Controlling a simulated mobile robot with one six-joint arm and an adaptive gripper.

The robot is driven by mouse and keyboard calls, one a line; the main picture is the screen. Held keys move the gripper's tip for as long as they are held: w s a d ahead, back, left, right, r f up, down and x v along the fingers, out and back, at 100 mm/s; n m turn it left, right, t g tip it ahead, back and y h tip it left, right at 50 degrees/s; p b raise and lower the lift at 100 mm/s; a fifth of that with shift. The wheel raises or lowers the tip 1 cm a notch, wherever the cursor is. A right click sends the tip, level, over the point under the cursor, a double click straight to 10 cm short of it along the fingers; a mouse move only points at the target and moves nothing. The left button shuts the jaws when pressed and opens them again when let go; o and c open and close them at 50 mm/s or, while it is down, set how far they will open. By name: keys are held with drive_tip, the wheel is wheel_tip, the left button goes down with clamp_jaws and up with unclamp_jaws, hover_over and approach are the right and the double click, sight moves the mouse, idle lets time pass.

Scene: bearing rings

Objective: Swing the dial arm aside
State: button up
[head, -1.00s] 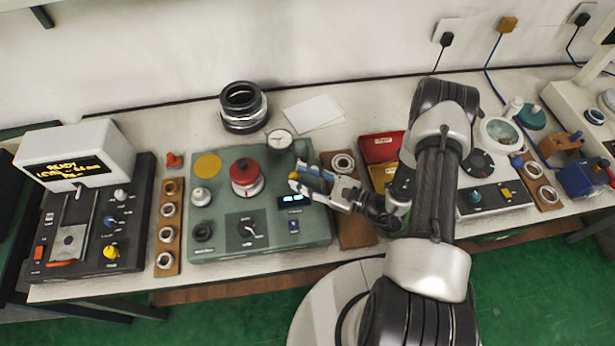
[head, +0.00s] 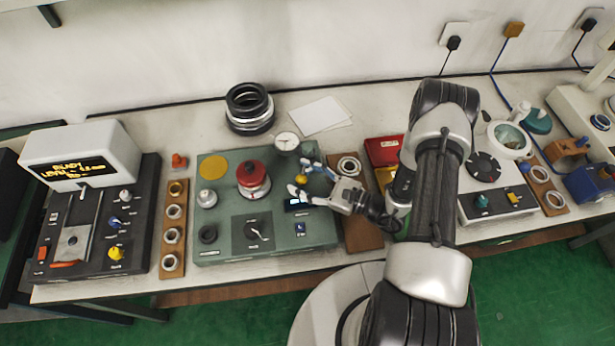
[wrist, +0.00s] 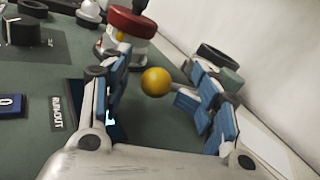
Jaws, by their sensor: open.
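The dial gauge (head: 287,141), with a white round face, stands at the back right of the green test unit (head: 220,245). A dark round body, probably the dial from behind, shows in the wrist view (wrist: 219,62). A yellow ball knob (wrist: 156,82) sits between my blue-padded fingers, with a visible gap on both sides. My gripper (head: 301,177) is open over the right part of the unit, just in front of the dial. Whether the knob joins the dial arm is hard to see.
A red-topped spindle (head: 252,175) stands left of my gripper. A stack of dark rings (head: 249,108) and white paper (head: 320,115) lie behind. A brown board with a ring (head: 361,235) and a red box (head: 384,151) are to the right.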

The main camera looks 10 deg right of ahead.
drive_tip(key=shift+s+d+f, duration=0.1)
drive_tip(key=shift+s+f, duration=0.05)
drive_tip(key=shift+s, duration=0.05)
idle(0.5)
drive_tip(key=shift+s+d, duration=0.15)
drive_tip(key=shift+d, duration=0.15)
drive_tip(key=v, duration=1.1)
drive_tip(key=shift+s, duration=0.15)
drive_tip(key=s+a+r+n+g+h, duration=0.2)
drive_tip(key=s+a+r+n+g, duration=0.1)
drive_tip(key=r+n+g, duration=0.5)
drive_tip(key=s+a+r+n+g+h, duration=0.1)
drive_tip(key=s+a+r+n+g, duration=0.1)
drive_tip(key=a+r+n+g, duration=0.5)
drive_tip(key=s+d+r+n+t+h, duration=0.3)
drive_tip(key=s+r+n+t+h, duration=0.1)
drive_tip(key=r, duration=0.4)
drive_tip(key=s+d+r+n+t+h, duration=0.3)
drive_tip(key=s+r+n+t+h, duration=0.1)
drive_tip(key=r+h, duration=0.3)
drive_tip(key=shift+r+t, duration=0.5)
drive_tip(key=shift+r, duration=0.2)
